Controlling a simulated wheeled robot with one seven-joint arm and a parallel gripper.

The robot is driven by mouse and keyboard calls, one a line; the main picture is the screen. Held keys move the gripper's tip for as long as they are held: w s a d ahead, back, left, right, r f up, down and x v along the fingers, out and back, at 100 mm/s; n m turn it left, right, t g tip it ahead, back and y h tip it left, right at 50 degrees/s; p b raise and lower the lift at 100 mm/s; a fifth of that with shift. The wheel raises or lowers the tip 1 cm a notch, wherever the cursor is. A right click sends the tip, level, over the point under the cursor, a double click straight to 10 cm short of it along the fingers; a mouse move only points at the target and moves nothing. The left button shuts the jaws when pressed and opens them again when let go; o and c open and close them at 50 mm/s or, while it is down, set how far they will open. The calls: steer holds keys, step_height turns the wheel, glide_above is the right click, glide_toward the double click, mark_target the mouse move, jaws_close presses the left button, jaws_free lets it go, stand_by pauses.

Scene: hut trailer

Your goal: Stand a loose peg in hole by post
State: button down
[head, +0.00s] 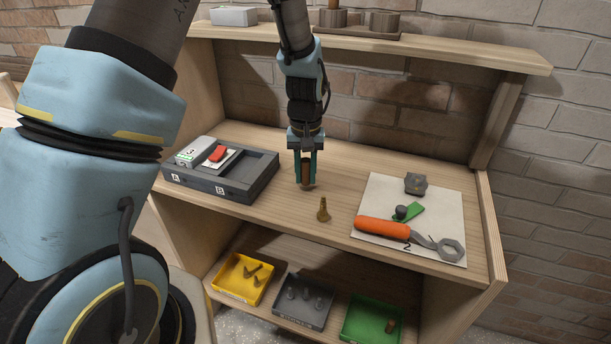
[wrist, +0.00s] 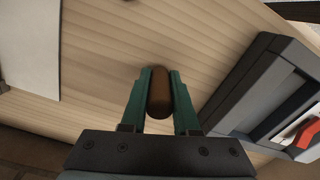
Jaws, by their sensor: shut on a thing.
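My gripper (head: 306,182) points down over the middle of the wooden worktop and is shut on a brown rounded peg (head: 306,173). In the wrist view the peg (wrist: 160,92) sits between the two green fingers of the gripper (wrist: 160,75). I cannot tell whether its lower end touches the worktop. On the upper shelf, a dark wooden base (head: 358,33) carries brown cylinders (head: 384,22), and a thin post (head: 334,4) rises at its left, cut by the picture's top edge. No hole can be made out.
A small brass-coloured piece (head: 323,210) stands in front of my gripper. A dark two-part tray (head: 232,188) is left; a white sheet (head: 445,205) with an orange-handled tool (head: 383,228) is right. Yellow (head: 236,290), grey (head: 300,312) and green (head: 365,325) bins stand below.

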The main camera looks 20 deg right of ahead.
steer(key=shift+f, duration=0.85)
steer(key=shift+f, duration=0.15)
steer(key=c, duration=0.7)
jaws_free()
steer(key=shift+o, duration=0.2)
